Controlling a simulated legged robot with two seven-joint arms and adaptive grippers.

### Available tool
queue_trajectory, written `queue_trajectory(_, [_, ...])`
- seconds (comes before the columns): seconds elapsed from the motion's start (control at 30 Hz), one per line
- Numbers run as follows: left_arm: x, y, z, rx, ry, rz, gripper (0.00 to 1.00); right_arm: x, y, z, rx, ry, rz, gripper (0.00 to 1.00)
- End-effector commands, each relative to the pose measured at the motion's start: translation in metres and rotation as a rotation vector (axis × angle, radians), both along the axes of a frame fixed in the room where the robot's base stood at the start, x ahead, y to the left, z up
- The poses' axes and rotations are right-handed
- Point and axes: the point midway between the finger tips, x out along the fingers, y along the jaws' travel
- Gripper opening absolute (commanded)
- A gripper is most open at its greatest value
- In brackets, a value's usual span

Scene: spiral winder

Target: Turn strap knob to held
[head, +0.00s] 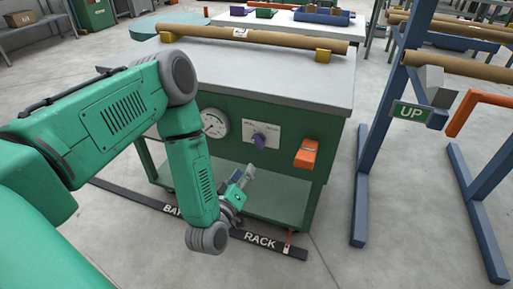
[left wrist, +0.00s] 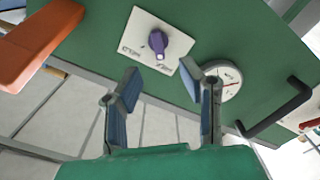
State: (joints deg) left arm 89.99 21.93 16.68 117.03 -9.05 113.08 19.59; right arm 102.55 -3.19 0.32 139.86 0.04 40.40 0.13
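The purple knob (head: 259,140) sits on a white plate (head: 268,132) on the green front panel of the cabinet. The knob also shows in the left wrist view (left wrist: 158,42), above and beyond my fingertips, with the white plate (left wrist: 135,40) around it. My left gripper (head: 245,178) is in front of the panel, below the knob in the head view. In the left wrist view its two fingers (left wrist: 160,82) are spread with nothing between them, apart from the knob. My right gripper is not in view.
A round gauge (head: 214,123) is left of the knob and an orange part (head: 306,153) is right of it. A dark handle (left wrist: 278,108) juts from the panel. A cardboard tube (head: 255,37) lies on top. A blue stand (head: 372,150) is at right.

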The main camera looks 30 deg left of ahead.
Motion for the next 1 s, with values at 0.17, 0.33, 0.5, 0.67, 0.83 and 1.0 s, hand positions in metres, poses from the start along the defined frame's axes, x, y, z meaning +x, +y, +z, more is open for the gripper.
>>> queue_trajectory(0.17, [0.022, 0.013, 0.007, 0.013, -0.031, 0.012, 0.34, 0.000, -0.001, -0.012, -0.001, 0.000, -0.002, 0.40])
queue_trajectory(0.33, [0.058, 0.027, 0.003, 0.005, -0.028, 0.014, 0.34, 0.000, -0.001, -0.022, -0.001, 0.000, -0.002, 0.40])
queue_trajectory(0.5, [0.090, 0.034, 0.004, 0.005, -0.026, 0.014, 0.34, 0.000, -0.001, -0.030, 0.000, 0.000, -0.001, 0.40])
queue_trajectory(0.67, [0.109, 0.034, 0.006, 0.010, -0.023, 0.012, 0.34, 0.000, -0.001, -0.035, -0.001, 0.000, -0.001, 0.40])
queue_trajectory(0.83, [0.117, 0.034, 0.008, 0.013, -0.023, 0.011, 0.34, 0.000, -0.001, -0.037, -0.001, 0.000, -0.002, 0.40])
queue_trajectory(1.0, [0.117, 0.038, 0.006, 0.008, -0.021, 0.011, 0.34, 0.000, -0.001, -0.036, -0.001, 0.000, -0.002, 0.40])
